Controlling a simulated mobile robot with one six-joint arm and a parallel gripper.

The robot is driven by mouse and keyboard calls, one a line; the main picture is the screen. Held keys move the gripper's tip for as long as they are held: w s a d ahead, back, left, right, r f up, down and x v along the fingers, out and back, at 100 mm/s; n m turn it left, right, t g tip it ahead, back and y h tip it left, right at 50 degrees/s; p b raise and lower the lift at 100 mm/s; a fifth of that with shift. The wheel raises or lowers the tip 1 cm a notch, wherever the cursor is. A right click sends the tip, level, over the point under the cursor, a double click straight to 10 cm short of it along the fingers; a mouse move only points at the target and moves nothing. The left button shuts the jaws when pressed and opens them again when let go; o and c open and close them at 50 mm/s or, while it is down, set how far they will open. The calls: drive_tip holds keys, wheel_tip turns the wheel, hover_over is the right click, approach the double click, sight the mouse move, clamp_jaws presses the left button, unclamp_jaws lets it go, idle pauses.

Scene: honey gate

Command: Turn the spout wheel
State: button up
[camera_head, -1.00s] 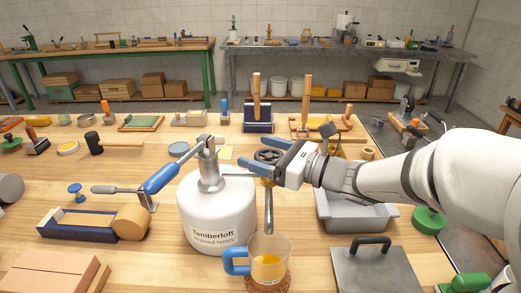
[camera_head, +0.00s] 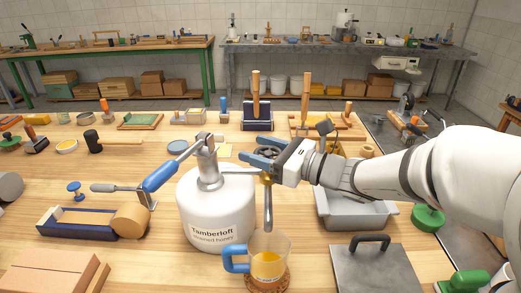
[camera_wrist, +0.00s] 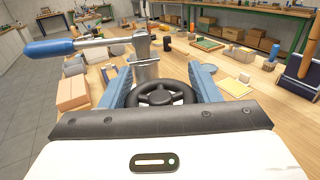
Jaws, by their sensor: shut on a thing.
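A white honey tank (camera_head: 214,212) labelled Tamberloft stands on the wooden table. A dark spoked spout wheel (camera_wrist: 161,95) lies between the two blue fingers of my gripper (camera_wrist: 160,88) in the wrist view. My gripper (camera_head: 262,158) is shut on the wheel, and its fingers hide most of the wheel in the head view. A metal spout (camera_head: 268,208) hangs below the wheel and points down into a clear jug (camera_head: 280,246). The jug has a blue handle and holds amber honey. It stands on a brown round mat (camera_head: 268,284).
A blue-handled lever (camera_head: 165,176) rises at the tank's top left; it also shows in the wrist view (camera_wrist: 48,47). A grey tray (camera_head: 345,222) sits under my arm. A grey plate with a black handle (camera_head: 374,272) lies right of the jug.

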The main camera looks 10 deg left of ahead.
drive_tip(key=shift+f+b, duration=0.25)
drive_tip(key=shift+b, duration=0.45)
